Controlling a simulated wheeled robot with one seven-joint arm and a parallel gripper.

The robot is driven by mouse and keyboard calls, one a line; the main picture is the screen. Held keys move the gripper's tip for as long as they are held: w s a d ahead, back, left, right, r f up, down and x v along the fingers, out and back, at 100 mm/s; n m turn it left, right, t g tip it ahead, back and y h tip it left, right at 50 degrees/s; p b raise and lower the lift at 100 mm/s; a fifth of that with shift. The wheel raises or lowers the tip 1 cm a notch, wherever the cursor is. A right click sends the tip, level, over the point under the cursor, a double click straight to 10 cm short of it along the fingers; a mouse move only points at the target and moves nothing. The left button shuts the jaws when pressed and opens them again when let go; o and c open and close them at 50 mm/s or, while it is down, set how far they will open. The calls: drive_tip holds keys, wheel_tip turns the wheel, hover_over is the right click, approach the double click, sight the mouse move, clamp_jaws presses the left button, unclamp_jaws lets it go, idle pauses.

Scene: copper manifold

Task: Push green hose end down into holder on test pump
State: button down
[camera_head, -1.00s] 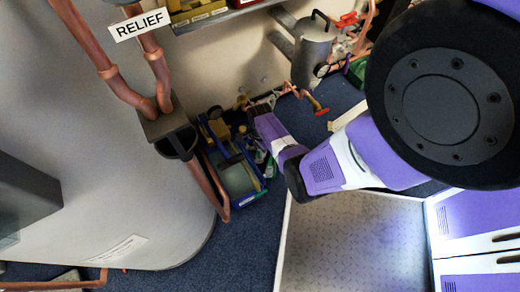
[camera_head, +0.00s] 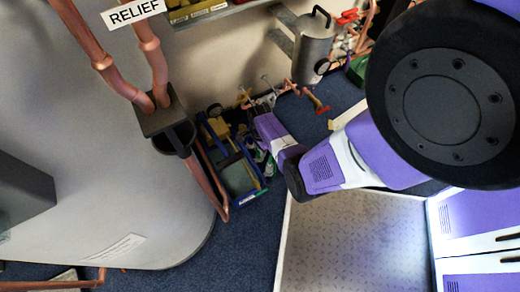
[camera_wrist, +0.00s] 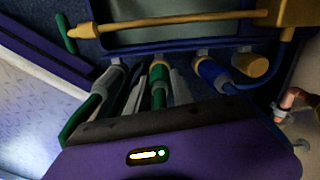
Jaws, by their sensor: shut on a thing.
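The blue tray-like unit (camera_head: 262,189), which I take for the test pump, sits on the floor beside the big grey cylinder. My gripper (camera_head: 256,118) reaches down at its back right edge. In the wrist view my gripper (camera_wrist: 158,92) is shut on a slim green piece with a tan band (camera_wrist: 158,74), which looks like the green hose end. Its upper end is by a grey holder on the blue rim (camera_wrist: 185,45). Whether it is seated I cannot tell. Another green piece with a grey collar (camera_wrist: 100,90) is to the left, a blue one (camera_wrist: 210,72) to the right.
A tan bar with a green end (camera_wrist: 165,21) crosses above the pieces. Copper pipes (camera_head: 206,183) run close left of the tray. A grey canister (camera_head: 312,48) and a red-handled valve (camera_head: 318,103) are behind. Blue carpet (camera_head: 245,235) in front is clear.

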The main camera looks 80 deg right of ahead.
drive_tip(key=c, duration=1)
unclamp_jaws()
wheel_tip(320, 180, up, 8)
drive_tip(key=p, duration=0.4)
drive_tip(key=shift+f, duration=0.1)
